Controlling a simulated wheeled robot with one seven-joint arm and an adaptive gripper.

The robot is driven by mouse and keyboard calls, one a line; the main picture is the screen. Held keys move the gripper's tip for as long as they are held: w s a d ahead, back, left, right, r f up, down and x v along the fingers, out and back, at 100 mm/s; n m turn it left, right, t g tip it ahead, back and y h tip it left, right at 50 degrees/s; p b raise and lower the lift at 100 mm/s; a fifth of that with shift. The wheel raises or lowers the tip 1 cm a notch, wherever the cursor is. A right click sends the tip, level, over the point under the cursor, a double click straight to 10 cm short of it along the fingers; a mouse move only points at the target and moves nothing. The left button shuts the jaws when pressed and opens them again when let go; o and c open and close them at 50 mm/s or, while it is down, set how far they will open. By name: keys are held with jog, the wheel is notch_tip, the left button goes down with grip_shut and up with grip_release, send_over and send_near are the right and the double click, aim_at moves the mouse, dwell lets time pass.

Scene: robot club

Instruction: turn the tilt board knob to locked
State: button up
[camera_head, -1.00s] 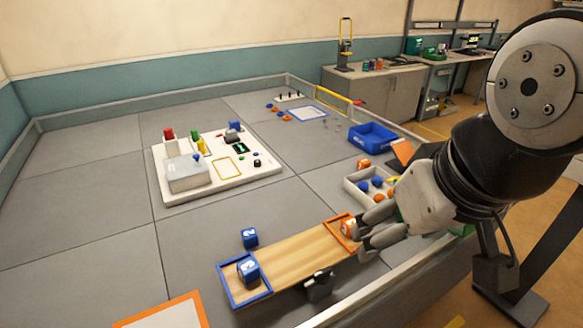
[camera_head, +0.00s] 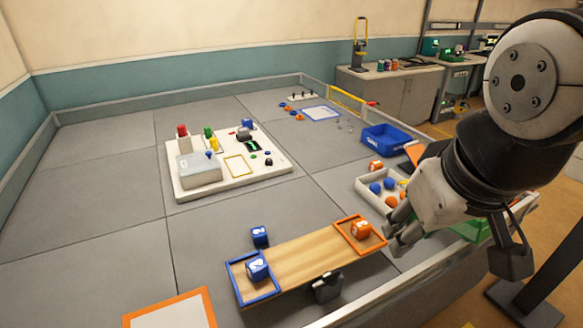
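The tilt board (camera_head: 300,258) is a wooden plank at the front, with a blue-framed square at its left end and an orange-framed square at its right end. My gripper (camera_head: 396,230) is just right of the board's orange end, fingers apart and empty, clear of the orange cube.
Another blue cube (camera_head: 260,237) stands behind the board. A white control panel (camera_head: 230,183) is farther back left. A tray of balls (camera_head: 372,201) and a blue bin (camera_head: 384,140) stand to the right. The table's raised front rim (camera_head: 400,290) runs close to the board.

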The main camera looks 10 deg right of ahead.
jog(key=w+d+f+n+g+h, duration=0.2)
jog(key=w+f+n, duration=0.35)
jog(key=w, duration=0.25)
jog(key=n+g+y+b, duration=0.2)
jog(key=n+g+y, duration=0.1)
jog(key=n, duration=1.2)
send_over(331, 272)
notch_tip(331, 272, down, 24)
notch_tip(331, 272, down, 13)
jog(key=shift+s+d+f+b, duration=0.1)
jog(key=shift+b, duration=0.25)
grip_shut()
